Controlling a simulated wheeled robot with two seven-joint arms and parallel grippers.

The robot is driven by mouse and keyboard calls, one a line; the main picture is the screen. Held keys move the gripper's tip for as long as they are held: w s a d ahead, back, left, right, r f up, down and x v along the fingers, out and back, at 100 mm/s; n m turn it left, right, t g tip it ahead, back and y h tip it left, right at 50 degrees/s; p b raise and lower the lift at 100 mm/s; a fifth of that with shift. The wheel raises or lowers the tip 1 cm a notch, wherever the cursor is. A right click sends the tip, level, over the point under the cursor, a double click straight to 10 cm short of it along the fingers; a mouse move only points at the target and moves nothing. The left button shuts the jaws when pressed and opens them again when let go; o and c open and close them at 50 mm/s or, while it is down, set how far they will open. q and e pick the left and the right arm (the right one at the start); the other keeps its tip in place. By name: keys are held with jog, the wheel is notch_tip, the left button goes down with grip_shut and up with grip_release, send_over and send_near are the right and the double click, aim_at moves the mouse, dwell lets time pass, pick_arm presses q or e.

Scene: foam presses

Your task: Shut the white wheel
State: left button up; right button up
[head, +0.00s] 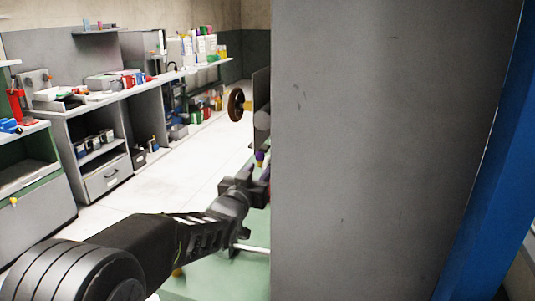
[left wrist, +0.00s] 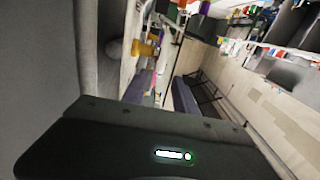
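I cannot make out a white wheel in either view. A brown-orange wheel (head: 236,104) sticks out to the left of a grey machine part (head: 262,120) in the head view. My left gripper (head: 258,186) is below it and apart from it, close to the left edge of a large grey panel. The panel hides part of what is beyond, and whether the fingers are open does not show. In the left wrist view the dark gripper housing fills the bottom and the fingertips do not show. A yellow-orange knob (left wrist: 146,48) is ahead there. My right gripper is not in view.
The large grey panel (head: 385,150) fills the right half of the head view, with a blue post (head: 485,170) at its right. Grey workbenches (head: 90,110) with shelves, boxes and bottles line the left wall. The pale floor (head: 170,155) between is clear.

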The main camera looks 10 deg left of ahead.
aim_at(265, 162)
pick_arm(q)
jog(key=shift+w+d+p, duration=0.15)
jog(key=shift+w+p, duration=0.3)
jog(key=shift+w, duration=1.5)
jog(key=shift+w+d+p, duration=0.1)
jog(key=shift+w+p, duration=0.35)
jog(key=shift+w, duration=1.5)
grip_shut()
